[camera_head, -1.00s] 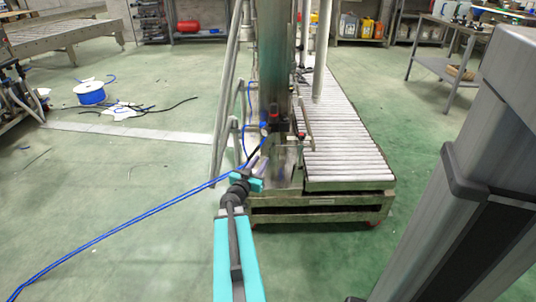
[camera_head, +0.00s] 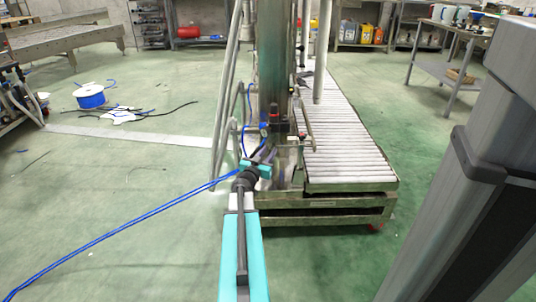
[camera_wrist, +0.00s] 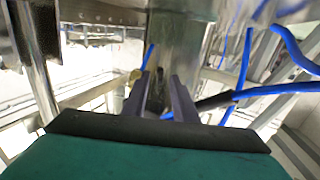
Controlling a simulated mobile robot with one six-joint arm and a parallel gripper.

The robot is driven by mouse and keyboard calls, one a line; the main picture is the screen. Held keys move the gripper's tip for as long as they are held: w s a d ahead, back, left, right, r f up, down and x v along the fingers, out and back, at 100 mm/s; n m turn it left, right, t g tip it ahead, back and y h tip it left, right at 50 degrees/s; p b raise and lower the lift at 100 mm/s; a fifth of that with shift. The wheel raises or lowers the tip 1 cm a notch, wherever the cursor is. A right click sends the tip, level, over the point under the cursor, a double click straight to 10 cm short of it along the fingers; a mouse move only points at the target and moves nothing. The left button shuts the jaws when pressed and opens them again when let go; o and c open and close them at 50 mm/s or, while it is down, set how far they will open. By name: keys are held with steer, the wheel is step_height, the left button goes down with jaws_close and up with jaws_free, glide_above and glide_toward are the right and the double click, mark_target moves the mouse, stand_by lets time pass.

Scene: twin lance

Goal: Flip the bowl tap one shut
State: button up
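My gripper (camera_head: 268,157) reaches to the foot of the steel column (camera_head: 272,60) in the head view. In the wrist view its two dark fingers (camera_wrist: 160,98) stand apart, with the column (camera_wrist: 178,50) behind them and no held object visible between them. A small brass-coloured fitting (camera_wrist: 135,76) shows just beside the left fingertip; I cannot tell whether they touch. I cannot make out for sure which part is bowl tap one, or how its handle is set. A small red part (camera_head: 274,116) shows on the column above my gripper.
Blue hoses (camera_wrist: 245,70) run close to the right of my fingers and trail over the floor (camera_head: 130,222). A roller conveyor (camera_head: 345,140) stands right of the column. Slanted steel legs (camera_head: 226,110) stand to its left.

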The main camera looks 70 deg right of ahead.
jaws_close()
